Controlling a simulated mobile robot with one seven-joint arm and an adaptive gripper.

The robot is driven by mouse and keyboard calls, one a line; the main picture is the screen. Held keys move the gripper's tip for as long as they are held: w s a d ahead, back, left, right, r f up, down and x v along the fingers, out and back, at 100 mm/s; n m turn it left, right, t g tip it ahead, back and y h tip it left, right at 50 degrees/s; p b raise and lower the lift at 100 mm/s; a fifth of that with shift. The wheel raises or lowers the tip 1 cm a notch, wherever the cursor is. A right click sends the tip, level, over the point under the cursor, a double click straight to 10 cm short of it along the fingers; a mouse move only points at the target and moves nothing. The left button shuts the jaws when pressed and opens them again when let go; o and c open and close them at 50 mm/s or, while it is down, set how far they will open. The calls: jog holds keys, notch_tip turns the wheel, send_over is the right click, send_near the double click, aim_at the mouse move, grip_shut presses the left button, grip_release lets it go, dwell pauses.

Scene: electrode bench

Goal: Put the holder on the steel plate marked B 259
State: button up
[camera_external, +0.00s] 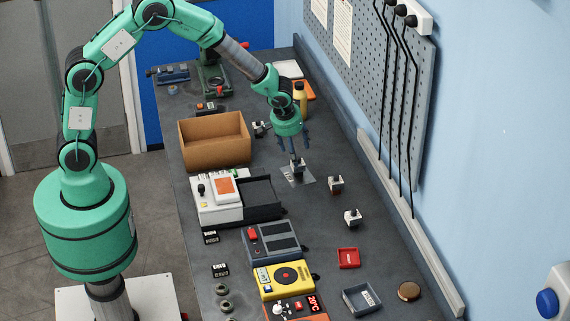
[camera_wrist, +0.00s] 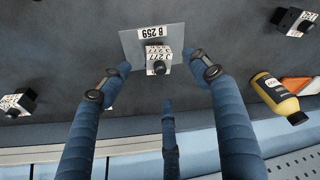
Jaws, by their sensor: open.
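The steel plate (camera_wrist: 178,34) marked B 259 lies flat on the bench; in the external view the plate (camera_external: 306,181) shows around the base of a holder. That holder (camera_wrist: 158,60), a small block with white labels reading J 277 and a dark knob on top, stands on the plate, beside the B 259 mark; it also shows in the external view (camera_external: 297,166). My gripper (camera_external: 294,150) is just above this holder and points down.
Similar holders stand at right (camera_external: 335,184), nearer (camera_external: 352,217) and by the cardboard box (camera_external: 214,140). A yellow bottle (camera_external: 300,96) stands behind my gripper. A white device (camera_external: 216,205) with a dark tray is left of the plate.

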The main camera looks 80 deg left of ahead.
jog(key=shift+v, duration=2.65)
jog(key=s+d+r+m+t, duration=0.1)
jog(key=s+r+m, duration=0.1)
jog(key=s+r, duration=0.8)
jog(key=s+d+r+m+t, duration=0.1)
jog(key=s+r+m, duration=0.1)
jog(key=s+r, duration=0.85)
jog(key=s+d+r+m+h, duration=0.1)
jog(key=s+r, duration=0.3)
jog(key=s, duration=0.6)
jog(key=s+d+r+m+t+h, duration=0.1)
jog(key=s+r+m, duration=0.3)
jog(key=s, duration=0.6)
jog(key=shift+s+d, duration=0.35)
jog(key=shift+d, duration=0.2)
